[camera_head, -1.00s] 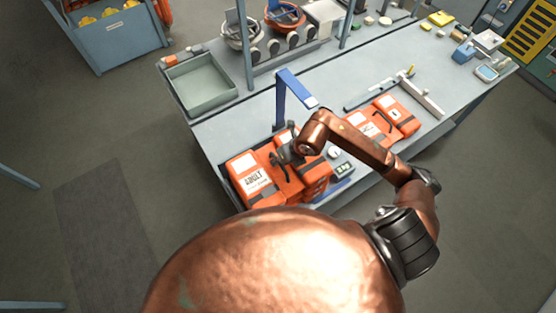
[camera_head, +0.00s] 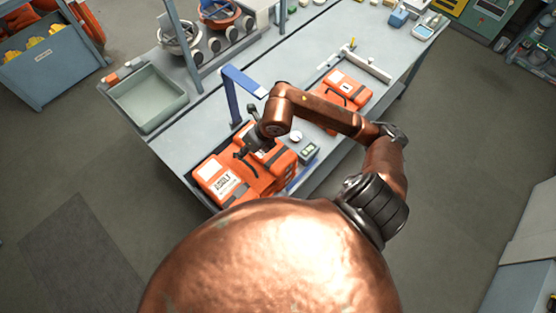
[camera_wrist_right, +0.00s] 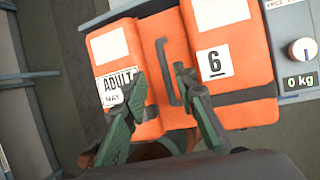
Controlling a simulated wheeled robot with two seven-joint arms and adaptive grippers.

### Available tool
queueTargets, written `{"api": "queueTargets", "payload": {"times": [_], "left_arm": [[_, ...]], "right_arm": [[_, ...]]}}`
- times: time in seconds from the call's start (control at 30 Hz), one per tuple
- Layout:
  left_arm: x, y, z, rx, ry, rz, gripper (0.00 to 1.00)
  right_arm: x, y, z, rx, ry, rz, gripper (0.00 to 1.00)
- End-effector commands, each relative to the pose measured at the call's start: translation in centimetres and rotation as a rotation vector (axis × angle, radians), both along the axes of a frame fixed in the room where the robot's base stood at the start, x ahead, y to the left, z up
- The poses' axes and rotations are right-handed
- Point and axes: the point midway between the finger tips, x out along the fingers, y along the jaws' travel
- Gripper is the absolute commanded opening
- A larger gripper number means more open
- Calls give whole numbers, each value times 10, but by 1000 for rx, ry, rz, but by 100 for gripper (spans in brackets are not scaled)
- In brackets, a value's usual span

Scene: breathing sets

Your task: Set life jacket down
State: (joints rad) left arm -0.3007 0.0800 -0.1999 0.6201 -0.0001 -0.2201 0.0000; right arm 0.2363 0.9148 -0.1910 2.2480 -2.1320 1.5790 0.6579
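An orange life jacket (camera_head: 222,178) with white "ADULT" and "6" labels lies at the near left end of the grey bench. It also fills the middle of the right wrist view (camera_wrist_right: 235,40). My right gripper (camera_head: 246,147) is over it, at its dark carry handle (camera_wrist_right: 165,65). In the right wrist view the two green fingers are apart, with the handle between them, closer to the right finger. I cannot tell whether they touch it. A display (camera_wrist_right: 300,81) beside the jacket reads 0 kg. My left gripper is not in view.
A second orange life jacket (camera_head: 352,91) lies farther right on the bench (camera_head: 290,62). A blue upright bracket (camera_head: 232,100) stands behind the first jacket. An empty grey-green tray (camera_head: 148,103) is at the bench's left end.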

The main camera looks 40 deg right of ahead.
Motion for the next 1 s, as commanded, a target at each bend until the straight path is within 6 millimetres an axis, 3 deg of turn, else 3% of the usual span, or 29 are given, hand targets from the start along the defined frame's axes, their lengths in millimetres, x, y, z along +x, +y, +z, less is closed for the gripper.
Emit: {"api": "queueTargets", "payload": {"times": [0.1, 0.47, 0.7, 1.0], "left_arm": [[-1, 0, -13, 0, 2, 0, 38], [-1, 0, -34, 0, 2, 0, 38], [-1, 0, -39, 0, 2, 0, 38], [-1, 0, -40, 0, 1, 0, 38]], "right_arm": [[-25, -17, -8, -5, 6, -3, 26], [-79, -51, -6, -4, 6, -1, 26], [-95, -62, -5, 0, 5, -2, 26], [-99, -65, -3, 0, 2, -1, 26]]}}
